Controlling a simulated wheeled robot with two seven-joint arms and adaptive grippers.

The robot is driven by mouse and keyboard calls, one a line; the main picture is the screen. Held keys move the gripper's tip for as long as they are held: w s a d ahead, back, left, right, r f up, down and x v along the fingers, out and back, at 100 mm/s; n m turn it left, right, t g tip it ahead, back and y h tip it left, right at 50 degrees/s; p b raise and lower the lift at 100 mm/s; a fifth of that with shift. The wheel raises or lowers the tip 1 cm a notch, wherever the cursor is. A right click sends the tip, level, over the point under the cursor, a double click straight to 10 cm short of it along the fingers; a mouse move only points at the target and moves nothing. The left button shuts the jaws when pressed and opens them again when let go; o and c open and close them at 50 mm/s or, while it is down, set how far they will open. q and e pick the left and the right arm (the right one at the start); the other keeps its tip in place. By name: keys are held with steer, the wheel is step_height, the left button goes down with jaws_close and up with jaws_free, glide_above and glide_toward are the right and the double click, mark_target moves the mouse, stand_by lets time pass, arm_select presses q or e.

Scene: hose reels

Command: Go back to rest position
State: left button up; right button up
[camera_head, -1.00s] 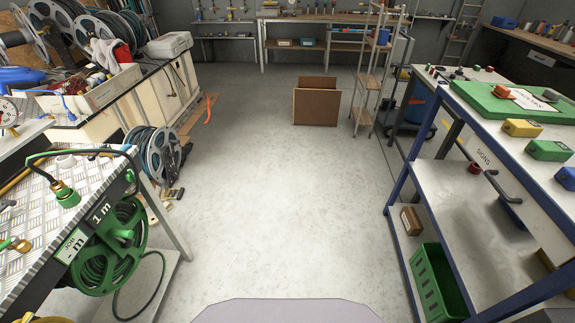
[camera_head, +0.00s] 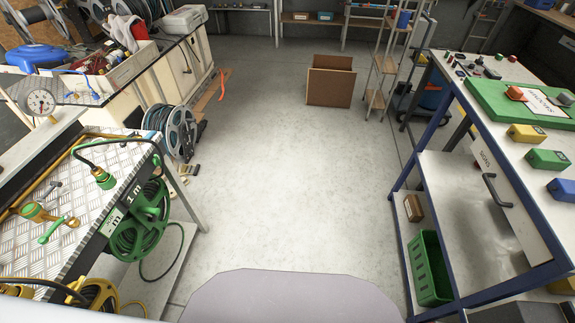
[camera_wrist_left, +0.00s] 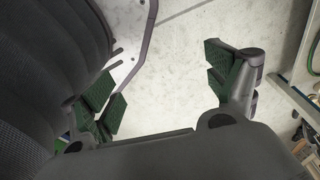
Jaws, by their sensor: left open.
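My left gripper (camera_wrist_left: 165,80) shows in the left wrist view with its two green-padded fingers spread wide apart. The gap between them is empty, with only pale floor behind. Neither gripper shows in the head view, and my right gripper is in neither view. No object is held in what I can see of the left gripper.
A metal-topped bench (camera_head: 112,160) with a green hose reel (camera_head: 140,222) stands at left. A blue-framed table (camera_head: 437,125) holding a green crate (camera_head: 430,268) stands at right. An open brown box (camera_head: 330,82) sits on the far floor. The middle floor is clear.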

arm_select(q)
steer(key=s+a+r+p, duration=0.1)
steer(key=s+a+p, duration=0.1)
steer(key=s+p, duration=0.3)
steer(key=s+a+r+p, duration=0.2)
steer(key=s+p, duration=0.3)
steer(key=s, duration=0.2)
steer(key=shift+s+g, duration=0.25)
steer(key=shift+g, duration=0.15)
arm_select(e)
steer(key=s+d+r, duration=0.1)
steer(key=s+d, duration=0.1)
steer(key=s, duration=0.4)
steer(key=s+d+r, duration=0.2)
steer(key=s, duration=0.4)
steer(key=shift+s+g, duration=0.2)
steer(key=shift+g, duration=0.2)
arm_select(q)
steer(key=shift+f, duration=0.15)
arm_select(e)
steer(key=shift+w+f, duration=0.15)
